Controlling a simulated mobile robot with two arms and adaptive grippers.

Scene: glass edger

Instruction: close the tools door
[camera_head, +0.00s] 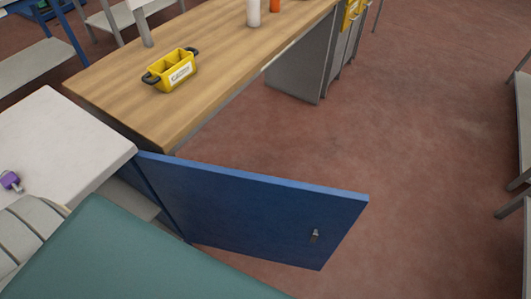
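A blue door (248,205) stands swung open from the side of a low cabinet with a white top (62,135). Its hinged side is at the cabinet, and its free edge is out to the right over the floor. A small dark handle (314,237) sits on the door near the free edge. Part of the cabinet's inside shows behind the hinged side. Neither of my grippers is in view, and nothing touches the visible part of the door. The door's lower left part is hidden behind a teal surface at the bottom.
A wooden workbench (215,25) runs behind the door and holds a yellow caddy (171,71), a white bottle (253,12) and an orange object (275,5). A purple item (10,181) lies on the white top. Red-brown floor (415,150) to the right is clear.

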